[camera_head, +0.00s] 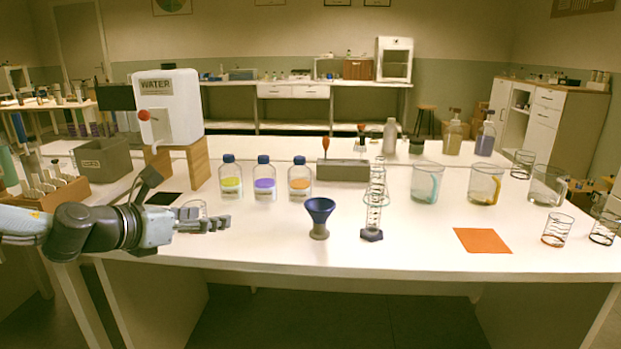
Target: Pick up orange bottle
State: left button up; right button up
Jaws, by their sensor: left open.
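The orange bottle (299,183) is a clear bottle with a blue cap and orange contents. It stands upright on the white table, at the right end of a row of three. A bottle with purple contents (265,184) and one with yellow-green contents (231,183) stand to its left. My left gripper (222,224) is open and empty, low over the table's front left part. It is in front of the yellow-green bottle and to the left of the orange bottle, apart from both. My right gripper is not in view.
A blue funnel (320,210) and a glass cylinder (374,212) stand right of the gripper. Clear beakers (484,184) and an orange mat (482,241) are further right. A grey block (342,171) is beside the orange bottle. A white water tank (170,107) stands behind my left arm.

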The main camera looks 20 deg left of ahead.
aim_at(299, 177)
jog(key=i+l, duration=0.15)
jog(key=i, duration=0.4)
jog(key=i+l, duration=0.1)
jog(key=i, duration=0.5)
